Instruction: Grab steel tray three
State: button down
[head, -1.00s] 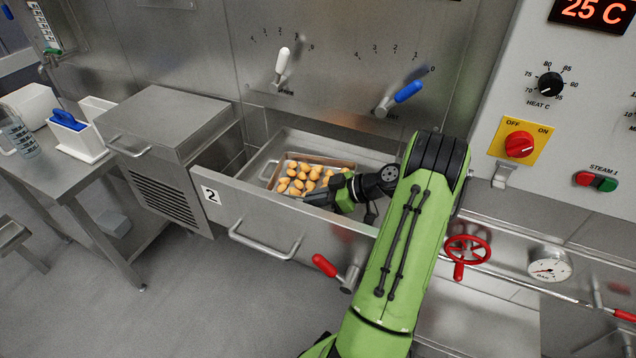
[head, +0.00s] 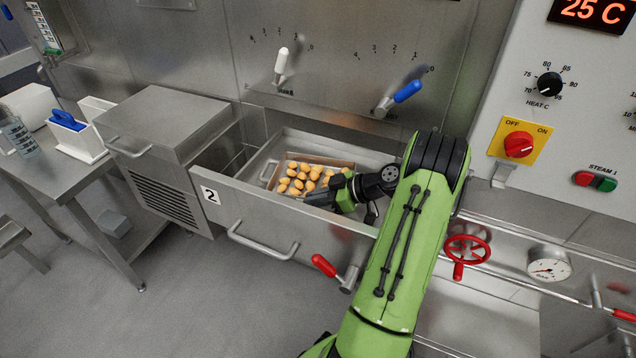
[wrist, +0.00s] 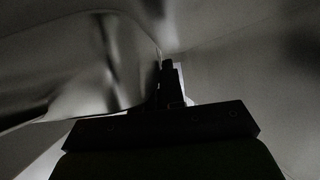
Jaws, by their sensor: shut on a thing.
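The steel tray (head: 263,166) lies inside the open drawer marked 2 (head: 225,203). A brown-rimmed insert (head: 318,157) in it holds several yellow-orange filled pasta pieces (head: 298,180). I cannot read a number on the tray. My gripper (head: 312,198) reaches down into the drawer at the tray's near right side, and my arm hides the tray's right part. In the dark wrist view, the closed fingers (wrist: 172,82) meet a thin steel edge, which looks like the tray's rim. The exact contact is hard to see.
The drawer's front wall with its bar handle (head: 263,241) stands before the tray. A red lever (head: 324,265) and a red valve wheel (head: 467,249) flank my arm. A steel cabinet (head: 170,140) is at left. White and blue levers (head: 407,91) stick out above.

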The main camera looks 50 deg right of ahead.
jog(key=shift+r, duration=0.1)
notch_tip(320, 180, up, 10)
jog(key=p, duration=0.3)
